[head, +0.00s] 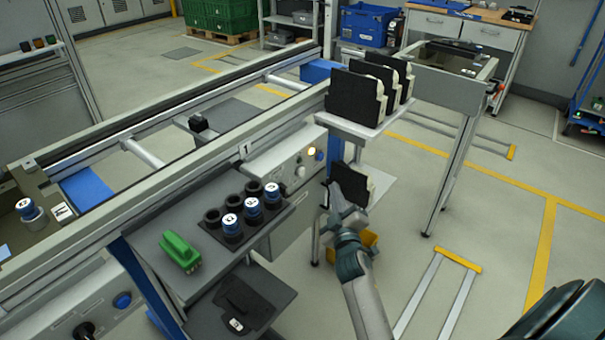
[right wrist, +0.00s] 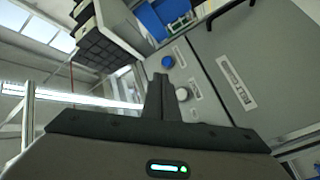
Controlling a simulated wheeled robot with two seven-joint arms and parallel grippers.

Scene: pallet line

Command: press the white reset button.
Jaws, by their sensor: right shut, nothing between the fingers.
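The white reset button (head: 300,171) is a small round knob on the grey control panel (head: 281,160) beside the conveyor rail. It also shows in the right wrist view (right wrist: 181,94), just to the right of my shut fingers. My right gripper (head: 328,186) is in front of the panel, to the right of and slightly below the button in the head view. Its fingers (right wrist: 161,80) are shut with nothing between them. I see no clear contact with the button; the exact gap is hard to tell. My left gripper is not in view.
A lit yellow lamp (head: 311,151) and a blue button (right wrist: 168,61) are on the same panel. A stand with black-and-white parts (head: 356,98) is close to the right. A black rack with cans (head: 232,238) and a green part (head: 180,251) lie on the left shelf.

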